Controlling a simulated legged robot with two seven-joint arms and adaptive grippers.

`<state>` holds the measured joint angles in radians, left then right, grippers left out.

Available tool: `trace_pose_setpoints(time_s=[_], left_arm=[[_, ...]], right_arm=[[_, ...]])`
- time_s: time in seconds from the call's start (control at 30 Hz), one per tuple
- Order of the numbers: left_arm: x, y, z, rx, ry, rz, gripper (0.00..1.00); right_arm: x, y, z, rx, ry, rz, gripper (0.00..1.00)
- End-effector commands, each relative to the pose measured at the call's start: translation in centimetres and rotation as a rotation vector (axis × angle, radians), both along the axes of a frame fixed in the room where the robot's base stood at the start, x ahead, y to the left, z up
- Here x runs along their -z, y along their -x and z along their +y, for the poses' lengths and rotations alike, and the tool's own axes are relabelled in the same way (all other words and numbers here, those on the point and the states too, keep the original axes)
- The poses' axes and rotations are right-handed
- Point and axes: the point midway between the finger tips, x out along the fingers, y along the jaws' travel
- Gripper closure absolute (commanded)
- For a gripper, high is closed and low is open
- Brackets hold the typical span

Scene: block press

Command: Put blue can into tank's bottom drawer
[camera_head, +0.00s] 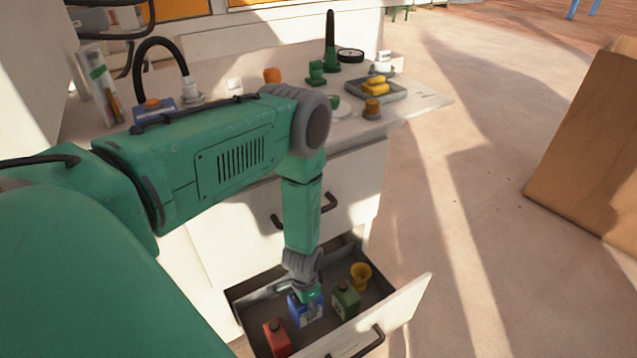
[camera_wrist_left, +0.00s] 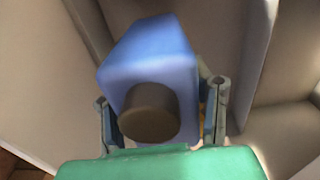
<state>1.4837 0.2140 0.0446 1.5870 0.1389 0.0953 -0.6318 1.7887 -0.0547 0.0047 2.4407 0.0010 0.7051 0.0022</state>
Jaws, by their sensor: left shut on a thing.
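The blue can (camera_head: 304,312) is in or just above the open bottom drawer (camera_head: 408,303); I cannot tell if it touches the drawer floor. My left gripper (camera_head: 306,294) reaches down from above and is shut on it. In the left wrist view the blue can (camera_wrist_left: 150,62), with its dark round cap, sits between the two fingers of the left gripper (camera_wrist_left: 160,112). My right gripper is not in view.
In the drawer, a red can (camera_head: 277,338) stands left of the blue can, a green can (camera_head: 346,300) right, and a yellow funnel-like item (camera_head: 360,276) behind. The counter above holds a grey tray (camera_head: 392,92) with yellow things. A cardboard box (camera_head: 590,150) stands at right.

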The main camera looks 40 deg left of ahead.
Motion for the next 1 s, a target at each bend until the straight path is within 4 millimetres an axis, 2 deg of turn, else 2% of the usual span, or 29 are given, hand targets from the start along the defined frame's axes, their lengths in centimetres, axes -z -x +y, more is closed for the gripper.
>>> trace_pose_setpoints(time_s=[0.33,0.57,0.8,1.0], left_arm=[[5.8,0.0,0.0,-0.001,0.001,0.000,1.00],[7.4,0.0,0.0,-0.001,0.001,0.000,1.00],[10.4,0.0,0.0,-0.001,0.001,0.000,1.00],[10.3,-0.1,0.0,-0.001,0.000,-0.001,1.00]], right_arm=[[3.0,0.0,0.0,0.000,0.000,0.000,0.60],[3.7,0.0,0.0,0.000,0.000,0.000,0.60],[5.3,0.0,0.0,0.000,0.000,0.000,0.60],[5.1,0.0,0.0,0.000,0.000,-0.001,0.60]])
